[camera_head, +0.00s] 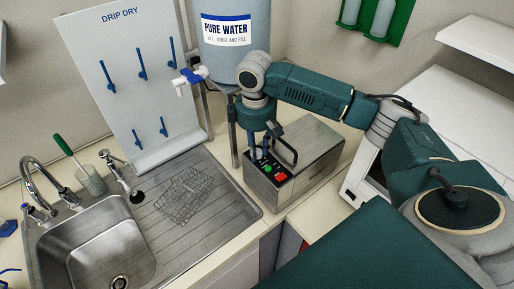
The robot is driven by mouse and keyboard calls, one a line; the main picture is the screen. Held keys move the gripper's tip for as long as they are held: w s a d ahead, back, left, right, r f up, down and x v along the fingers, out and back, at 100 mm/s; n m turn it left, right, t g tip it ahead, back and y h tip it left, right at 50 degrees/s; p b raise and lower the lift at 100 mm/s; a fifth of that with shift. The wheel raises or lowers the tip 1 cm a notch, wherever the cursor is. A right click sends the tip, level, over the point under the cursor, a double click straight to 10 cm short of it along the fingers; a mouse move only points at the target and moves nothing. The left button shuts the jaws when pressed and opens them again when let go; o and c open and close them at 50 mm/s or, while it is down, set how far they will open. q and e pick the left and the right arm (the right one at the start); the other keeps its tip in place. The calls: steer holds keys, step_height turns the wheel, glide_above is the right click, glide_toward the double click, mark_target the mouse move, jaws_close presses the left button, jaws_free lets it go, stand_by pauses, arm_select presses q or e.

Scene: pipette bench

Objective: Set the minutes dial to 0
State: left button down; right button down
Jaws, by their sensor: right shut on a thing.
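A steel box-shaped bath (318,152) stands on the counter right of the sink. Its black control panel (264,172) faces me, with a green button (267,168) and a red switch (281,176). My right gripper (257,152) reaches down to the upper part of this panel, fingers pointing down. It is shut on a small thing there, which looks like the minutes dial. The fingers hide most of the dial, and its marks and setting cannot be read. My left gripper is not in view.
A dark bent handle (284,143) rises by the bath's near end, close to my right fingers. A pure water tank (233,55) hangs behind my wrist. A steel sink (95,250), wire basket (184,196) and drip-dry board (125,80) are to the left.

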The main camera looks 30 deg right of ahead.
steer(key=shift+n, duration=0.6)
steer(key=shift+r, duration=0.1)
steer(key=c, duration=1.7)
jaws_free()
